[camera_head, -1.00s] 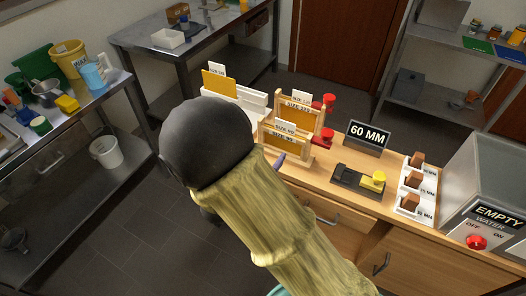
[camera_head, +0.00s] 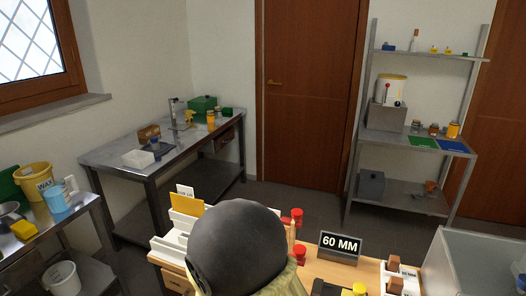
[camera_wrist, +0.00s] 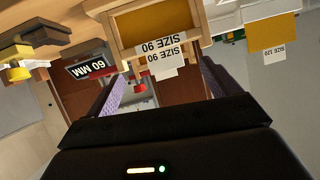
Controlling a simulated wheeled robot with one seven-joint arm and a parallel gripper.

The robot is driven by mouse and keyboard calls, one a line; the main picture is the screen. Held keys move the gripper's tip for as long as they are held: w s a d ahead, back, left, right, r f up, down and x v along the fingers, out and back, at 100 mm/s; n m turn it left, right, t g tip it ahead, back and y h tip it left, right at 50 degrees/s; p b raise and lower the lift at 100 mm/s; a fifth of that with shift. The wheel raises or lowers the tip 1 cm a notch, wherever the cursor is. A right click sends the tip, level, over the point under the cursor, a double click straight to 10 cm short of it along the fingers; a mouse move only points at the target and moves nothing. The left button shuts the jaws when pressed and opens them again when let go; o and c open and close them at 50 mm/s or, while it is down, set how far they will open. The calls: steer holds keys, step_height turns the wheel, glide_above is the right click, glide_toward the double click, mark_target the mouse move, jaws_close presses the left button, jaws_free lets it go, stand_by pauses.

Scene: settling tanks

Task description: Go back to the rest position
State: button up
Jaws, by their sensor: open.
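My gripper (camera_wrist: 162,75) shows in the wrist view, its two purple-lined fingers spread apart with nothing held between them. A wooden-framed screen labelled SIZE 90 (camera_wrist: 152,28) appears upside down just beyond the fingertips. Whether it touches them I cannot tell. In the head view my arm's dark rounded joint fills the bottom middle. It hides much of the wooden bench (camera_head: 330,272), and my gripper is not visible there.
A 60 MM sign (camera_head: 340,247) stands on the bench, with a yellow-topped item (camera_head: 359,289) and brown blocks (camera_head: 394,264) nearby. A metal table (camera_head: 170,160) stands behind left. A metal shelf (camera_head: 420,150) stands at the right. Floor shows between them.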

steer(key=s+d+r+n+g+y+p, duration=0.1)
steer(key=s+d+r+g, duration=0.1)
steer(key=s+d+g, duration=0.3)
steer(key=s+d+r+n+g+y+p, duration=0.1)
steer(key=s+d+g, duration=0.4)
steer(key=s+d, duration=0.5)
steer(key=d+r+n, duration=0.1)
steer(key=d+r, duration=0.1)
steer(key=d, duration=0.3)
steer(key=shift+s+y+p, duration=0.3)
steer(key=shift+s, duration=0.1)
